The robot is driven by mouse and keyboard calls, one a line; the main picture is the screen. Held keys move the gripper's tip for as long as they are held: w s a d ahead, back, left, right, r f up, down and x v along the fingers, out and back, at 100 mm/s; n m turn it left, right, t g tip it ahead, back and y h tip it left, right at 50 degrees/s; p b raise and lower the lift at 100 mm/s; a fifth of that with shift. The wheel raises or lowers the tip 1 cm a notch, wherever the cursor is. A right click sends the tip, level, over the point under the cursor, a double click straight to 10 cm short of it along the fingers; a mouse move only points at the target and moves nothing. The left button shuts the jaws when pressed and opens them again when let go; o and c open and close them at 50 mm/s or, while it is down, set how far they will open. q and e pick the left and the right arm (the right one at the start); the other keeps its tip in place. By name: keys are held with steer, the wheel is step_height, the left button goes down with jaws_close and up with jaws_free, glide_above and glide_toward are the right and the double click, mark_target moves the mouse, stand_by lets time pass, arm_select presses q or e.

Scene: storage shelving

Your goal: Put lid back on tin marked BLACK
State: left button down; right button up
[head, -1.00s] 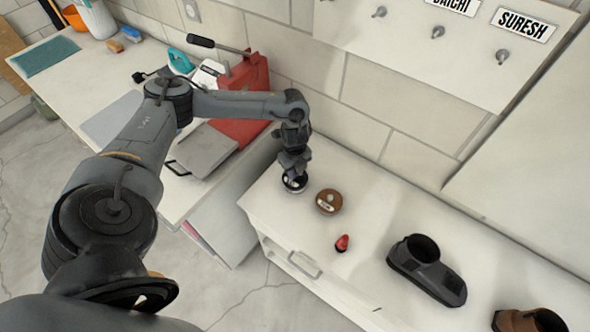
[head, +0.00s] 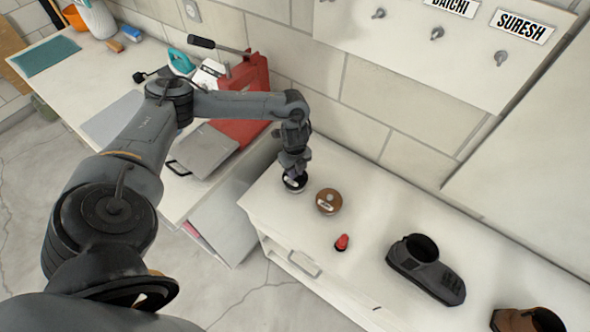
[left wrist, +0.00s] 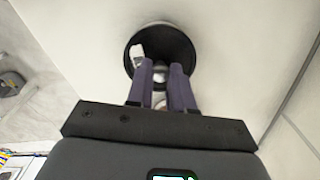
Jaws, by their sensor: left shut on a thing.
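My left gripper (head: 293,173) points down at the left end of the white bench top, over a small round black tin (head: 295,186). In the left wrist view, the fingertips (left wrist: 160,68) lie over a dark round disc (left wrist: 165,42), which looks like the black lid. A white label shows at its left side. The fingers are shut on the lid, with a narrow gap between them. The gripper hides part of the tin, and I cannot tell whether the lid is seated on it. My right gripper is not in view.
A brown tin (head: 328,201) stands close to the right of the black one. A small red-topped item (head: 342,242), a dark shoe (head: 427,268) and a brown shoe (head: 528,320) are farther right. A red container (head: 245,100) stands on the left table.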

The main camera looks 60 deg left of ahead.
arm_select(q)
steer(key=shift+f+p, duration=0.15)
steer(key=shift+p, duration=0.5)
stand_by(1.9)
stand_by(0.4)
steer(key=shift+c, duration=2.2)
jaws_free()
steer(key=shift+r+p, duration=3.5)
steer(key=shift+c, duration=0.4)
jaws_close()
